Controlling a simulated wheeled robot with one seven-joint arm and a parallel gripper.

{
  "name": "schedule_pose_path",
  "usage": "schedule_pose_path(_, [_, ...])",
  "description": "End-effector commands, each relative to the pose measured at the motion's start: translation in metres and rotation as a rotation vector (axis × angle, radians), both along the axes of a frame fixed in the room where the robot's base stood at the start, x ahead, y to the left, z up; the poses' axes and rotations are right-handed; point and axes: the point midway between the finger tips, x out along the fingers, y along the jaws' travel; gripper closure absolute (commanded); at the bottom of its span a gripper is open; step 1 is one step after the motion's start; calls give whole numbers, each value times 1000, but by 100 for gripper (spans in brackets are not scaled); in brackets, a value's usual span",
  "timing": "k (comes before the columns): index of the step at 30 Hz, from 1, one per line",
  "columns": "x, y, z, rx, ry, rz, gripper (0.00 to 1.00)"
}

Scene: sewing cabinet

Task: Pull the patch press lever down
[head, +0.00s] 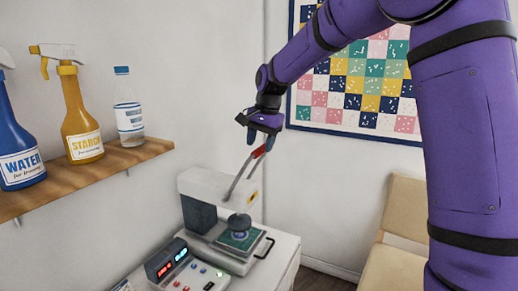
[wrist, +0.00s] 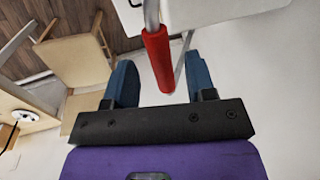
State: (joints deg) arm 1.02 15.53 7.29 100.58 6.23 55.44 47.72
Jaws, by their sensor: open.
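The patch press (head: 222,203) is a white machine on a white cabinet top, with a dark head over a green patch (head: 236,241). Its lever (head: 241,174) is a grey metal bar rising up and to the right from the body, with a red grip (head: 260,151) at the top. My gripper (head: 262,140) is at the red grip in the head view. In the wrist view, my open gripper (wrist: 158,82) has its two blue fingers either side of the red grip (wrist: 158,58), with gaps to both fingers. Contact cannot be told.
A control box (head: 180,265) with lit displays stands in front of the press. A wooden shelf (head: 95,176) on the left wall holds a blue bottle (head: 20,145), a yellow starch bottle (head: 80,118) and a clear bottle (head: 128,108). A chair (head: 397,240) stands right of the cabinet.

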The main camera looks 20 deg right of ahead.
Motion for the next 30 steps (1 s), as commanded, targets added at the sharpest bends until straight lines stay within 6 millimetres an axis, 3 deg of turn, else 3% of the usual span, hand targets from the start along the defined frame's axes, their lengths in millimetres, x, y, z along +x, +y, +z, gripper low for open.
schedule_pose_path(6, [3, 2, -19, -1, 1, 0, 50])
schedule_pose_path(16, [3, 3, -21, 0, 0, 0, 50])
schedule_pose_path(23, [3, 3, -21, 0, 0, 0, 100])
schedule_pose_path(30, [2, 2, -22, 6, -6, -1, 100])
